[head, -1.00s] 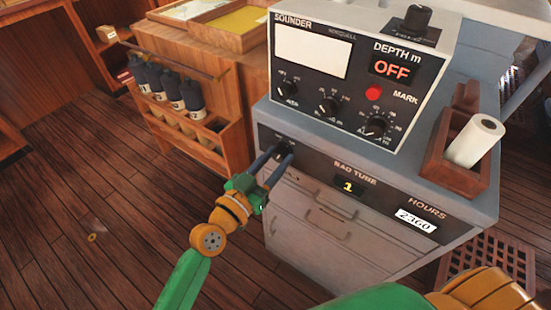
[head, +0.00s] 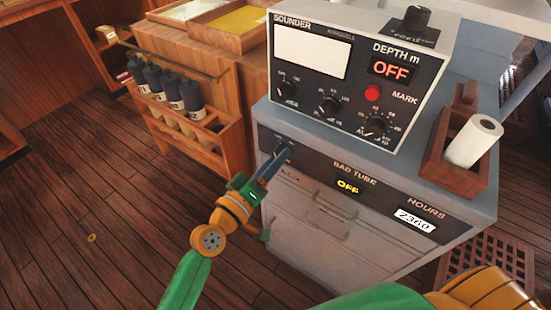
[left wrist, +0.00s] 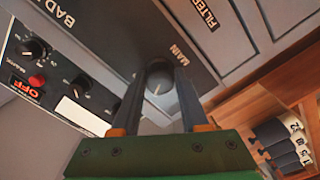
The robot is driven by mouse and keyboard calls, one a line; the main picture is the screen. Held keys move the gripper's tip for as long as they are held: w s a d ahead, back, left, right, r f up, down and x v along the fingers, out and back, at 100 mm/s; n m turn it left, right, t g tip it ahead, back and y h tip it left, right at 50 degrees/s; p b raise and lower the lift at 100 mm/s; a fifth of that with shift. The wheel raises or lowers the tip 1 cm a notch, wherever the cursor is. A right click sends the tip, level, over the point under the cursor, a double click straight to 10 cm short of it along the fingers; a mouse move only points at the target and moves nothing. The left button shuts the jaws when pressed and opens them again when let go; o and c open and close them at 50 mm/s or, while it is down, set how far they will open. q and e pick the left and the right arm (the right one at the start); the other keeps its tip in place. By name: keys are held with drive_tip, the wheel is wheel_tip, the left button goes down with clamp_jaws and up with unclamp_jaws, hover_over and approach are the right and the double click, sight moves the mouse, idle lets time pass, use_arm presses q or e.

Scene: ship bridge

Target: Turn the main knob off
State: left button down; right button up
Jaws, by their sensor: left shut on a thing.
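The main knob (left wrist: 158,80) is a dark round knob with a pale pointer line, under the label MAIN in the left wrist view. My left gripper (left wrist: 160,88) is shut on it, with one finger on each side. In the head view the left gripper (head: 280,155) reaches the left end of the black strip panel (head: 318,168), and its fingers largely hide the knob. The small BAD TUBE display (head: 347,187) on that strip reads OFF in yellow. My right gripper is not in view; part of my right arm shows at the lower right.
The sounder box (head: 350,85), with several knobs and a red DEPTH display reading OFF, stands on the grey cabinet (head: 470,200). A wooden holder (head: 437,165) with a paper roll (head: 473,141) sits at right. A wooden bottle rack (head: 195,130) stands left. The floor at left is mostly clear.

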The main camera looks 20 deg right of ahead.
use_arm(q)
drive_tip(key=shift+n, duration=0.9)
drive_tip(key=shift+c, duration=2.1)
unclamp_jaws()
drive_tip(key=v, duration=0.7)
